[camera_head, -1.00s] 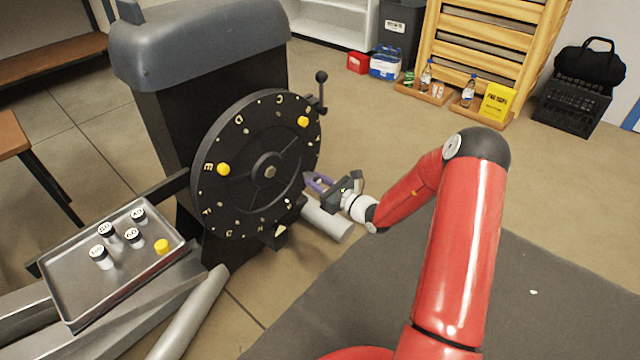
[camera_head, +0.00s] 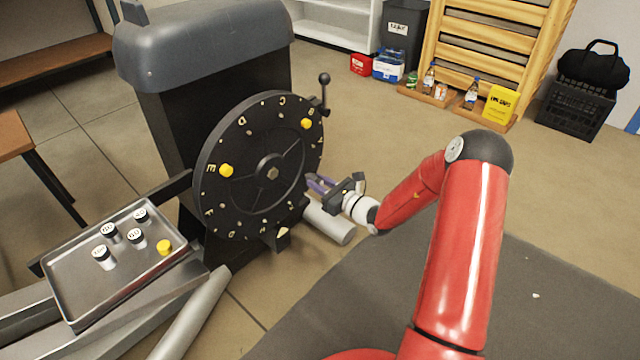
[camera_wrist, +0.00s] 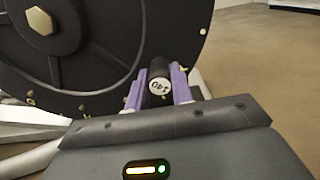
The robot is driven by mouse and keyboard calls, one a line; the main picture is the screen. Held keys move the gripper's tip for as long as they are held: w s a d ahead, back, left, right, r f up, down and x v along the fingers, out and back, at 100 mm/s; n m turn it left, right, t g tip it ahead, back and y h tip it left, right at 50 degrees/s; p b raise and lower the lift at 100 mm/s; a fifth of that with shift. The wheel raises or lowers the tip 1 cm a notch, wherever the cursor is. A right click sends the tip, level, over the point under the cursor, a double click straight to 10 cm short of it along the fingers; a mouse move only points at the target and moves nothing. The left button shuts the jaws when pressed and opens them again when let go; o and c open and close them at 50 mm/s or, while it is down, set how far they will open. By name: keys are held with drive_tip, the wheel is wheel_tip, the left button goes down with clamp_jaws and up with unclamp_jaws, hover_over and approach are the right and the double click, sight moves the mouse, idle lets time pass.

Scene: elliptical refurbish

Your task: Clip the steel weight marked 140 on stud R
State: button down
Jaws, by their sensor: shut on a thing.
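My gripper (camera_head: 316,183) has purple fingers and is at the right edge of the black lettered disc (camera_head: 232,205). In the wrist view my gripper (camera_wrist: 158,76) is shut on a dark cylindrical weight (camera_wrist: 159,88) with a white end face that reads 140. The weight's far end points at the disc's rim. I cannot tell whether it touches a stud. In the head view the weight is hidden or too small to make out. Small studs and letters ring the disc, but I cannot make out which one is R.
A lever (camera_head: 324,92) stands at the disc's top right. A grey cylinder (camera_head: 330,224) lies below my gripper.

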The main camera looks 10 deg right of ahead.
drive_tip(key=shift+w+a, duration=0.25)
drive_tip(key=shift+w, duration=0.1)
idle(0.4)
drive_tip(key=c, duration=1.1)
unclamp_jaws()
drive_tip(key=v, duration=0.8)
drive_tip(key=shift+p, duration=0.4)
drive_tip(key=shift+w+a, duration=0.1)
